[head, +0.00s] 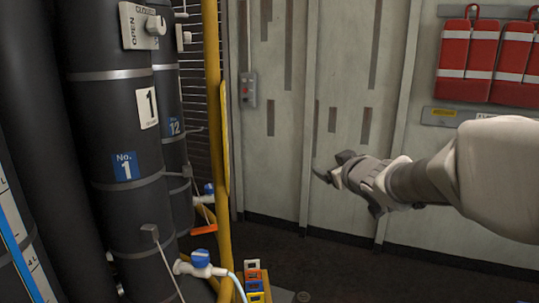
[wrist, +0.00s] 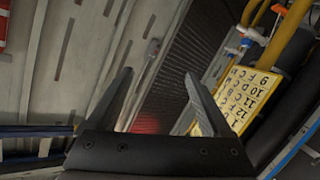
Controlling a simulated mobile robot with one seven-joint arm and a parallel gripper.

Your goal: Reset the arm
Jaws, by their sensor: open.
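My gripper (head: 328,170) is in the middle right of the head view, at the end of my arm, which reaches in from the right edge. It is held in the air in front of the pale wall panels and points left. In the wrist view my gripper (wrist: 158,88) shows two dark fingers spread apart with nothing between them. Nothing touches the fingers.
Black cylinders (head: 118,213) with a yellow pole (head: 212,90) stand at the left. A blue-handled valve (head: 200,259) and coloured blocks (head: 254,280) are low in front. Red bags (head: 468,62) hang at the upper right. A yellow number board (wrist: 247,100) shows in the wrist view.

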